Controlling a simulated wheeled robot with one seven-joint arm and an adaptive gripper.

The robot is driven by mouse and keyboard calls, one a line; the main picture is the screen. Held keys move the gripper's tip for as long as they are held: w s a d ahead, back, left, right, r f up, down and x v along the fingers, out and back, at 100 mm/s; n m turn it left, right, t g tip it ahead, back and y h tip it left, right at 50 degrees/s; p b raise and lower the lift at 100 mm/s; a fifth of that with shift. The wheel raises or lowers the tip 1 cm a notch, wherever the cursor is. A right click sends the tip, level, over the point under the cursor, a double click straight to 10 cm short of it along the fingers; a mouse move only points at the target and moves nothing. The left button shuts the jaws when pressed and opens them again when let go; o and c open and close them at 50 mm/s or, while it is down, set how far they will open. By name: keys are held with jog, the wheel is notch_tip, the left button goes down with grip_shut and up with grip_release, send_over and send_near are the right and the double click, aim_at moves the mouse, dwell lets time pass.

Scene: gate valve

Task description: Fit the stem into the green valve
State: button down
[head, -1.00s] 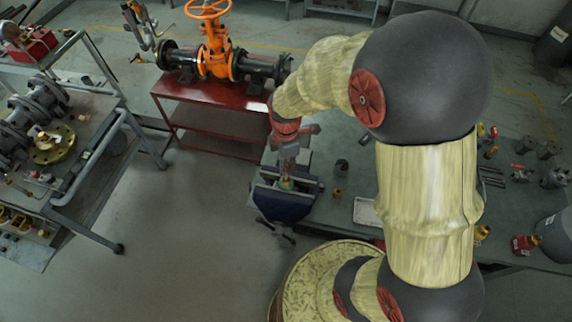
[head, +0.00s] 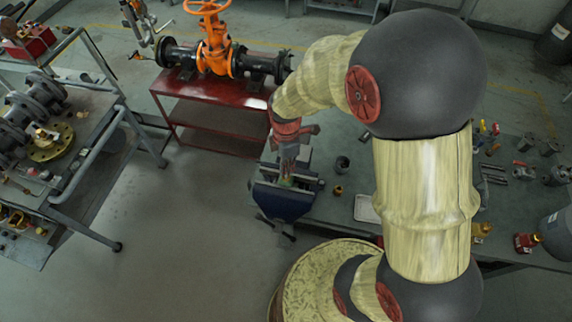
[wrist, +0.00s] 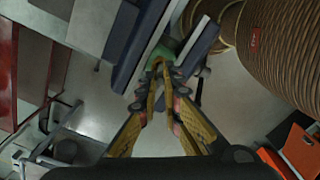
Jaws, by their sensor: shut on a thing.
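The green valve (head: 286,182) is clamped in the blue bench vise (head: 283,204) at the near left end of the workbench. Only a small green patch of it shows below my gripper (head: 288,168). In the wrist view the green valve (wrist: 160,53) is just beyond my fingertips (wrist: 161,76), between the vise jaws. My gripper points down over the vise and is shut on a thin piece, taken as the stem. The fingers hide most of the stem. I cannot tell whether its lower end is inside the valve or just above it.
The workbench (head: 330,205) holds a small dark cup (head: 342,163), a brass piece (head: 338,190) and a pale tray (head: 366,208). A red table (head: 215,95) with an orange gate valve (head: 214,50) stands behind left. Open floor lies left of the vise.

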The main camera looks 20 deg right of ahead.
jog(key=shift+f+b, duration=0.4)
jog(key=shift+f, duration=0.35)
jog(key=c, duration=2)
grip_release()
jog(key=shift+o, duration=0.5)
jog(key=shift+r, duration=0.2)
notch_tip(320, 180, up, 12)
jog(key=shift+f, duration=0.15)
